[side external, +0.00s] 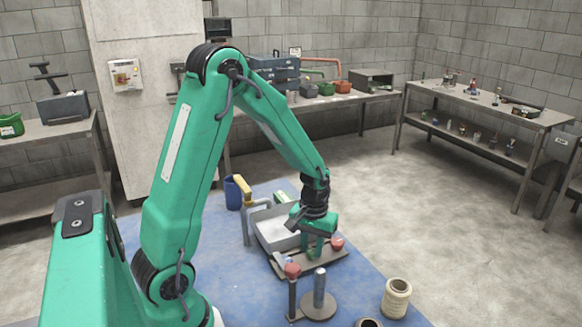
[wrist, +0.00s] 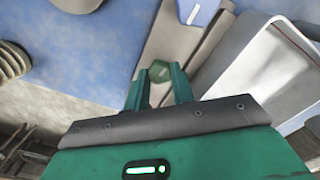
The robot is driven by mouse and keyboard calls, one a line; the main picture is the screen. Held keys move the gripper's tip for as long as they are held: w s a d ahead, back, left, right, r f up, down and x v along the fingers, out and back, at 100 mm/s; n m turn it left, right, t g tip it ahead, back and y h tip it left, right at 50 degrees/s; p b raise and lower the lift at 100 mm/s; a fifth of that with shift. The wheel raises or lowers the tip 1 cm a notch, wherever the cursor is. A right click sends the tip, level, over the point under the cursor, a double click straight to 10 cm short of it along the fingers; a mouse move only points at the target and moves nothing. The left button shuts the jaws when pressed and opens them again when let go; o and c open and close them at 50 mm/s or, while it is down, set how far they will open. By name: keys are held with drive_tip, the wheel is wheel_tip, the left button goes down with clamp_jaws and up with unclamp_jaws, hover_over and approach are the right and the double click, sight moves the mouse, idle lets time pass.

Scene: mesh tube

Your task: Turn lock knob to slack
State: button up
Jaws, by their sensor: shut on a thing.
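My gripper (side external: 318,254) points down at a flat grey board (side external: 328,262) on the blue mat, beside a pale tray. In the wrist view, its two green fingers (wrist: 160,76) are closed around a small dark green faceted knob (wrist: 159,71) on the grey board (wrist: 178,40). The knob's lower part is hidden between the fingers. I cannot tell how far it is turned. A red knob (side external: 337,243) shows at the board's right end in the side view. No mesh tube can be made out clearly.
In front stand a red-topped post (side external: 292,271), a grey cylinder (side external: 319,287) on a round base and a ribbed spool (side external: 396,297). A blue cup (side external: 232,193) stands behind.

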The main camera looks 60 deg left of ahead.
sight(312, 250)
drive_tip(key=shift+r+n, duration=0.1)
drive_tip(key=shift+n, duration=0.5)
drive_tip(key=o, duration=1)
drive_tip(key=shift+r, duration=3.9)
